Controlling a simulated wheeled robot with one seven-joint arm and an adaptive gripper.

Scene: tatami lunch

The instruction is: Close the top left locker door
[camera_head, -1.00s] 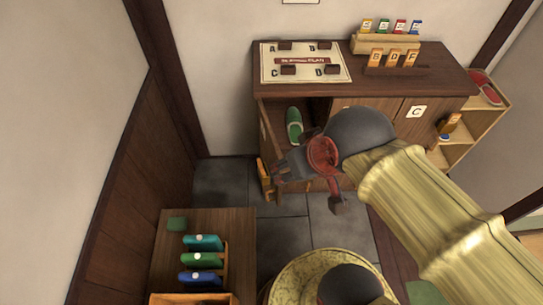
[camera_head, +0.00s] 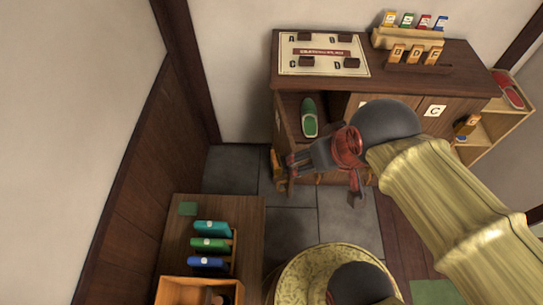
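The brown locker cabinet (camera_head: 400,68) stands against the back wall. Its top left compartment is open, with a green slipper (camera_head: 309,118) inside. The top left door (camera_head: 278,127) appears swung outward at the compartment's left side, seen nearly edge-on. My dark grey and red gripper (camera_head: 300,162) is low in front of the open compartment, just right of the door's lower front part. Whether it touches the door, and whether its fingers are apart, I cannot tell. My arm covers part of the cabinet front.
A plan board (camera_head: 323,66) and a rack of lettered tags (camera_head: 415,55) are on the cabinet top. A side shelf (camera_head: 500,122) stands at right. A low wooden table (camera_head: 180,232) with coloured boxes is at lower left. Grey tiled floor (camera_head: 235,170) is clear between.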

